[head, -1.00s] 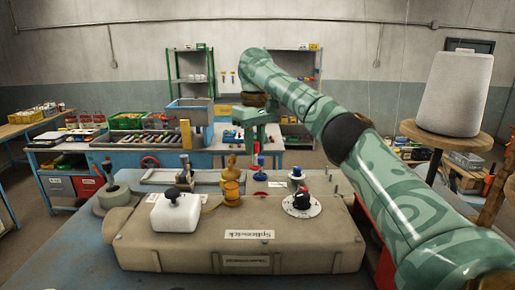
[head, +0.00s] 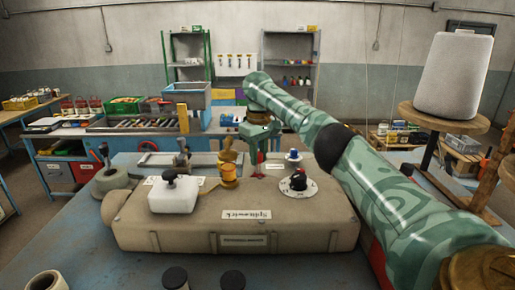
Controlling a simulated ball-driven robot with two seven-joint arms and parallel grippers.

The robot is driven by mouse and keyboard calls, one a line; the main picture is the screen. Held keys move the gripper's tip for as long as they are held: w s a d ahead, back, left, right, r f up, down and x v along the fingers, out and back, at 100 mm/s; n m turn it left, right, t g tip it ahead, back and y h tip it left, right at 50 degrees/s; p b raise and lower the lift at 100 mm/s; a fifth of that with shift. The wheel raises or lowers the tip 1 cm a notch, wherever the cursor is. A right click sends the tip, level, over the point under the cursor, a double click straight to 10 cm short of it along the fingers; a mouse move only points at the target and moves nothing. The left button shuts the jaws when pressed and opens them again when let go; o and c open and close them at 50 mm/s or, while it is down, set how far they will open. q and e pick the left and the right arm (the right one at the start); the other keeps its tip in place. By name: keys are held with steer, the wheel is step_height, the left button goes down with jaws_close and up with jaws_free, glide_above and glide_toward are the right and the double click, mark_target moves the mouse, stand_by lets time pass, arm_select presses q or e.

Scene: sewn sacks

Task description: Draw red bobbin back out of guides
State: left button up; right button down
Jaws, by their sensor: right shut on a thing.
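My right gripper (head: 259,157) reaches in from the right and points down over the back edge of the beige machine (head: 235,241) lettered "Splitwick". It is shut on a small red thing, the red bobbin (head: 258,174) as far as I can tell, low at the machine's back edge. The fingers hide most of it, and I cannot make out the guides around it. My left gripper is not in view.
A grey lever fitting (head: 112,181) stands left. A white cone (head: 453,75) is right.

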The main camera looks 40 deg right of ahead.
steer(key=shift+s+d+r, duration=0.1)
steer(key=shift+s+d, duration=3.6)
steer(key=shift+d, duration=0.7)
steer(key=shift+s+d+f, duration=0.1)
steer(key=shift+s+d, duration=3.65)
steer(key=shift+d, duration=0.7)
steer(key=shift+s+d+r, duration=0.1)
steer(key=shift+s+d, duration=3.6)
steer(key=shift+d, duration=0.7)
steer(key=shift+s+d, duration=0.2)
steer(key=shift+f, duration=0.6)
steer(key=c, duration=1.1)
jaws_free()
steer(key=shift+c, duration=0.2)
